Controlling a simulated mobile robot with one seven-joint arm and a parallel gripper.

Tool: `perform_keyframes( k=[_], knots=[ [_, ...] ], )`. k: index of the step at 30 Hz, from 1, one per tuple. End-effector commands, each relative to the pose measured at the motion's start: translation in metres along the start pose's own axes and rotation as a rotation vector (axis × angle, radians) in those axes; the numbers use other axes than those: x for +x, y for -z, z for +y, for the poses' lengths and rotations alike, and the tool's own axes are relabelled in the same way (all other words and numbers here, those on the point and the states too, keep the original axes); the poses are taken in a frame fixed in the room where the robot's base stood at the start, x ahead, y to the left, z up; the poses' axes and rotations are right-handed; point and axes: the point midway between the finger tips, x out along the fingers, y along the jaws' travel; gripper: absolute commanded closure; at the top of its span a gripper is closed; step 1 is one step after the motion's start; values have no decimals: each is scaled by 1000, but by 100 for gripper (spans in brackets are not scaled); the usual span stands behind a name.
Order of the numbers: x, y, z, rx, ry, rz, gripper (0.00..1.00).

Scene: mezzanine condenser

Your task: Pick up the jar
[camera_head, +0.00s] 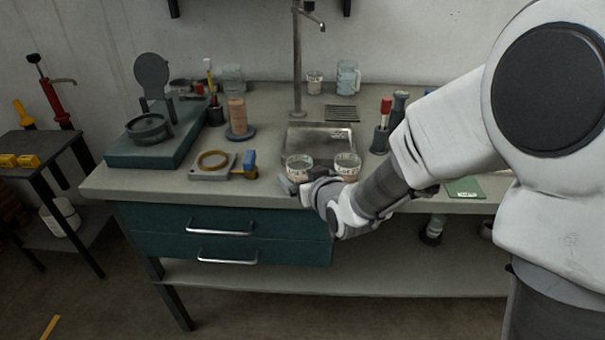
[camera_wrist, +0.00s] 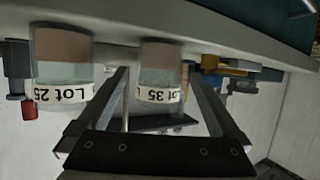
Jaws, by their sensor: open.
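Two clear glass jars stand side by side at the counter's front edge, before the sink. The left jar (camera_head: 299,168) reads "Lot 35"; in the inverted wrist view this Lot 35 jar (camera_wrist: 160,75) appears between my finger lines. The right jar (camera_head: 347,166) reads "Lot 25", and this Lot 25 jar (camera_wrist: 63,70) is left in the wrist view. Both hold pinkish-brown contents. My gripper (camera_head: 300,186) is open and empty, low at the counter edge by the Lot 35 jar. In the wrist view my gripper (camera_wrist: 158,85) points toward that jar; whether the fingertips reach around it I cannot tell.
The sink (camera_head: 320,140) with its tall faucet (camera_head: 297,70) lies behind the jars. A ring on a plate with a blue part (camera_head: 225,164) sits to the left. More glassware (camera_head: 347,78) stands at the back. A red-topped holder (camera_head: 383,125) stands right, near my arm.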

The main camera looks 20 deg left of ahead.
Motion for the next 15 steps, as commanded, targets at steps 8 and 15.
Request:
perform_keyframes(
  k=[8, 15],
  knots=[
    [29, -1, 1, 1, 0, 0, 0],
    [29, 0, 1, 0, -1, 0, 2]
  ],
)
